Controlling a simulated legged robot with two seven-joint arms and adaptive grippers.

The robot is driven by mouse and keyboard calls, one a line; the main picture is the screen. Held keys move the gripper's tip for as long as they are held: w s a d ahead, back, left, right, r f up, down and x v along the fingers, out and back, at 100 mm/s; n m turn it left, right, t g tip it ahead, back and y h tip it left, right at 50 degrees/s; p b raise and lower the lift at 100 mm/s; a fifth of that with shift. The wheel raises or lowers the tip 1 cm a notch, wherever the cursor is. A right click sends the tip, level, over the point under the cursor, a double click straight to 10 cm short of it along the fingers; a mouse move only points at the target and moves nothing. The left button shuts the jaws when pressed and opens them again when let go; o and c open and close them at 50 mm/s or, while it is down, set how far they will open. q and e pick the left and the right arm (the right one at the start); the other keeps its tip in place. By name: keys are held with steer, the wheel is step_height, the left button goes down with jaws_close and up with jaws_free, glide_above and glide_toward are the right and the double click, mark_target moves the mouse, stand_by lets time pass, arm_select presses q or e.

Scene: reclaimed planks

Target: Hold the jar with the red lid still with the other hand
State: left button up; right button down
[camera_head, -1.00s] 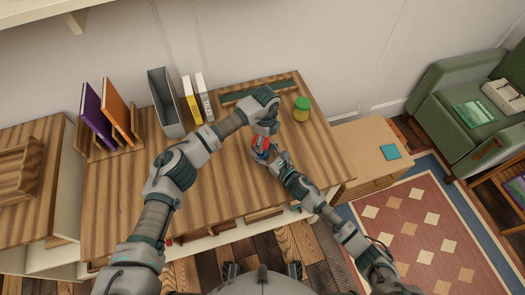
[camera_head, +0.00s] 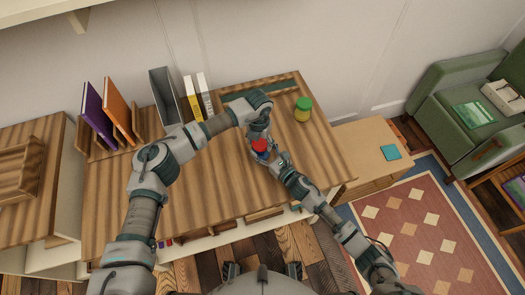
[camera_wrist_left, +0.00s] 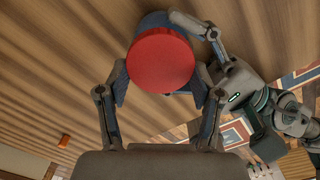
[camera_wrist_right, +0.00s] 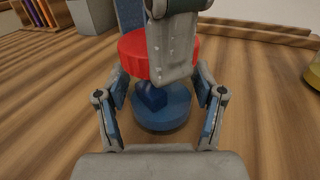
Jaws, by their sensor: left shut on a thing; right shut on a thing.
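The jar with the red lid stands on the plank desk, its red lid (camera_head: 260,146) between my two grippers; the lid also shows in the left wrist view (camera_wrist_left: 160,60) and the right wrist view (camera_wrist_right: 132,58). Its blue body (camera_wrist_right: 162,112) shows below the lid. My left gripper (camera_head: 258,138) reaches in from above and is shut on the jar at the lid, with a finger on either side. My right gripper (camera_head: 274,158) comes in from the front right and is shut on the jar's body. The left finger hides part of the jar in the right wrist view.
A yellow jar with a green lid (camera_head: 303,109) stands at the desk's right. Upright at the back are a grey file holder (camera_head: 165,100), yellow and white books, and orange (camera_head: 118,108) and purple books in a rack. The desk's middle (camera_head: 185,205) is clear.

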arm_select(q)
steer(key=m, duration=0.5)
steer(key=shift+a+f, duration=0.1)
arm_select(e)
steer(key=shift+s+a+r, duration=0.1)
steer(key=shift+s+a, duration=0.1)
steer(key=shift+a, duration=0.2)
arm_select(q)
steer(key=m, duration=0.3)
steer(key=shift+w+a, duration=0.15)
steer(key=m, duration=0.4)
steer(key=shift+w+a+m, duration=0.15)
steer(key=shift+w+m, duration=0.1)
steer(key=shift+m, duration=0.15)
steer(key=m, duration=0.4)
steer(key=shift+w+a, duration=0.15)
steer(key=shift+w, duration=0.15)
steer(key=o, duration=1.3)
steer(key=shift+w+f, duration=0.1)
steer(key=shift+c, duration=0.2)
arm_select(e)
steer(key=shift+w+d, duration=0.1)
steer(key=shift+w, duration=0.05)
steer(key=shift+d, duration=0.1)
arm_select(q)
steer(key=shift+r, duration=2.4)
arm_select(e)
steer(key=shift+d, duration=0.1)
